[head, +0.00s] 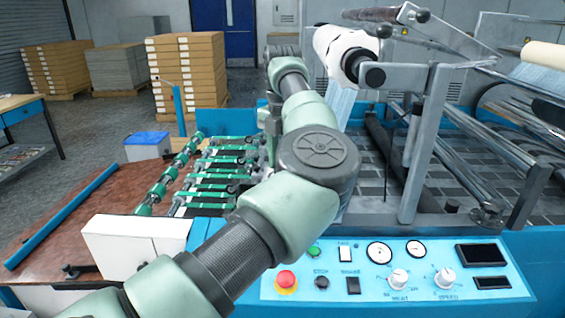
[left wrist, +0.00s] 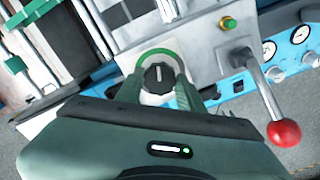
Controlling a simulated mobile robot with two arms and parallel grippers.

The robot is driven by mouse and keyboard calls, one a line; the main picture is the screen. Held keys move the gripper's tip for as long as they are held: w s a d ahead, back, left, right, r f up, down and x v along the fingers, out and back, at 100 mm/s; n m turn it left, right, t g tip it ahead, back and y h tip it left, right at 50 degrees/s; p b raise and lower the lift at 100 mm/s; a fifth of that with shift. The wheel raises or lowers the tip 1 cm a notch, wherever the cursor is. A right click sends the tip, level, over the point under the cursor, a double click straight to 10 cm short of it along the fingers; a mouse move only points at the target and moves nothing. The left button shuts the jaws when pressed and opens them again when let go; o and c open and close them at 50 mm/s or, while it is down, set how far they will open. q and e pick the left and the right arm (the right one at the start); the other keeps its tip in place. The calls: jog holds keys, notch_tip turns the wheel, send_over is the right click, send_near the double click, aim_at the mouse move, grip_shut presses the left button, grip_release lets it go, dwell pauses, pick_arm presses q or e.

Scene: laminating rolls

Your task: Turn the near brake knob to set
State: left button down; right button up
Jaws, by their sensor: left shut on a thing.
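A black round knob (left wrist: 158,77) with a white pointer line shows in the left wrist view, on a pale mount with a green arc around its far side. The pointer line stands nearly upright in that picture. My left gripper (left wrist: 158,88) is shut on this knob, with one green finger on each side. In the head view my left arm crosses the middle of the picture, and the knob and the fingertips are hidden. My right gripper is in neither view.
A lever with a red ball (left wrist: 284,133) stands right of the gripper, near a green button (left wrist: 228,23). The blue control panel (head: 440,306) with a red stop button (head: 286,280) lies at the front. A white roll (head: 340,50) hangs above the machine.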

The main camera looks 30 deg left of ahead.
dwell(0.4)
pick_arm(q)
jog(key=c, duration=0.9)
grip_release()
notch_tip(320, 180, up, 8)
jog(key=shift+f, duration=0.1)
